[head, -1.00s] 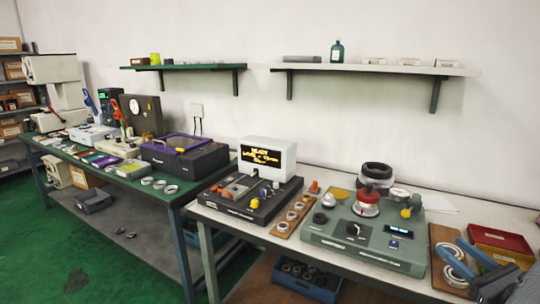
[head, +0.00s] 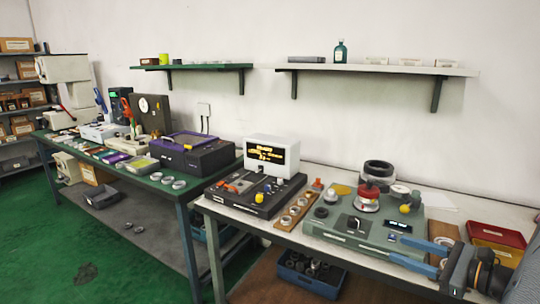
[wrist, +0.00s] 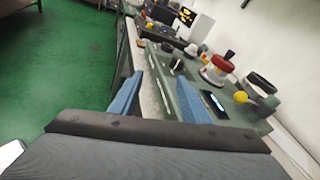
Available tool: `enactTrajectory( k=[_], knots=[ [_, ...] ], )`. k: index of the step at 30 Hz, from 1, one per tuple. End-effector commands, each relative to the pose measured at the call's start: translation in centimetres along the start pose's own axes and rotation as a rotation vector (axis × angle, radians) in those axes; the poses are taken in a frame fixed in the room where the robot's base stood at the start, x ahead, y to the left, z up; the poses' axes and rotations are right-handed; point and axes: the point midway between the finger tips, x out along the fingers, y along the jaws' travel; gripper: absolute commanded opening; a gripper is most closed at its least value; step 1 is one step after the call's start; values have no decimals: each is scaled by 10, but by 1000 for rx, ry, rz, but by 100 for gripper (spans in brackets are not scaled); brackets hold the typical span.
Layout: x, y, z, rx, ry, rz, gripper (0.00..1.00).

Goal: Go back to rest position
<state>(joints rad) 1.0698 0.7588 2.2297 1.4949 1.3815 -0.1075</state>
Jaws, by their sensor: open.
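My gripper (head: 418,255) has blue fingers and is at the lower right of the head view. Its fingers are apart and nothing shows between them. In the wrist view, the two blue fingers of my gripper (wrist: 157,97) point toward the front edge of the white bench. In the head view the fingers overlap the right front of the green machine (head: 345,232); whether they touch it I cannot tell. This machine carries a red knob (head: 366,201), a yellow knob and a small display. It also shows in the wrist view (wrist: 185,130).
A red box (head: 497,238) stands at the bench's right end. A wooden strip with rings (head: 292,213) and a black tester with a lit display (head: 264,153) stand left of the machine. A blue bin (head: 310,276) is below.

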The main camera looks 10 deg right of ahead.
Motion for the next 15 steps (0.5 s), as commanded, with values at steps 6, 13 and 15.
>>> enactTrajectory(
  k=[6,13,15],
  knots=[
    [49,107,38,-201,94,468,43],
    [44,206,53,-563,213,963,43],
    [37,225,54,-697,244,1094,43]
  ],
)
